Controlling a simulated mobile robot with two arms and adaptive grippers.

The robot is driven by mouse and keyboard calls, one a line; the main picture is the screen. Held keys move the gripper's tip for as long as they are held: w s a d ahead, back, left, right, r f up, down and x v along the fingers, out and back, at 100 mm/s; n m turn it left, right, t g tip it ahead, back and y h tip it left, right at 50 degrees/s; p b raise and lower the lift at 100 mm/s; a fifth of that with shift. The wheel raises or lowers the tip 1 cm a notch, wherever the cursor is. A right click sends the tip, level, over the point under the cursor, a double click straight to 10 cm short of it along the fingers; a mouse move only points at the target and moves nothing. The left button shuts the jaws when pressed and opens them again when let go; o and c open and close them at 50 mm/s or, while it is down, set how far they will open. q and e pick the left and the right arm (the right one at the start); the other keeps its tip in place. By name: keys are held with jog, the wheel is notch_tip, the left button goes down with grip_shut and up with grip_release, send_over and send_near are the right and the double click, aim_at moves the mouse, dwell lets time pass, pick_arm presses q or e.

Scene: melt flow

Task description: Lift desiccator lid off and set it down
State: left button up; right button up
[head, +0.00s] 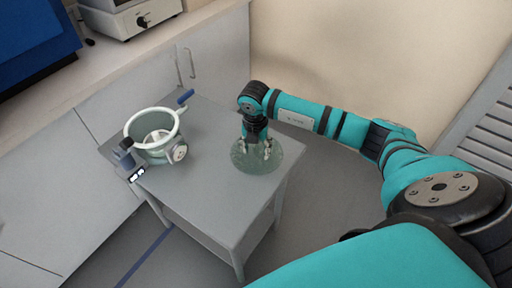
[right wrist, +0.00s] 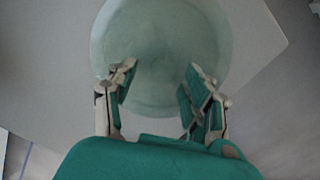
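The desiccator lid (head: 243,164), a pale green see-through disc, appears to rest on the right part of the grey cart top, near its edge. It also shows in the right wrist view (right wrist: 160,40). The desiccator body (head: 135,128) stands apart from it at the left of the cart, upright and open, with a thick pale rim and a round dial on its side. My right gripper (head: 254,150) is low over the lid. In the wrist view its fingers (right wrist: 155,88) are spread wide, with nothing visible gripped between them. My left gripper is not in view.
The grey cart top (head: 205,150) is clear between the body and lid. A small dark device with a lit display (head: 137,174) sits at the cart's left edge. Behind are grey cabinets (head: 215,55) and a counter with a white instrument (head: 130,15).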

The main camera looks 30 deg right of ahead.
notch_tip(320, 180, up, 12)
jog(key=shift+s+a, duration=0.35)
dwell(0.8)
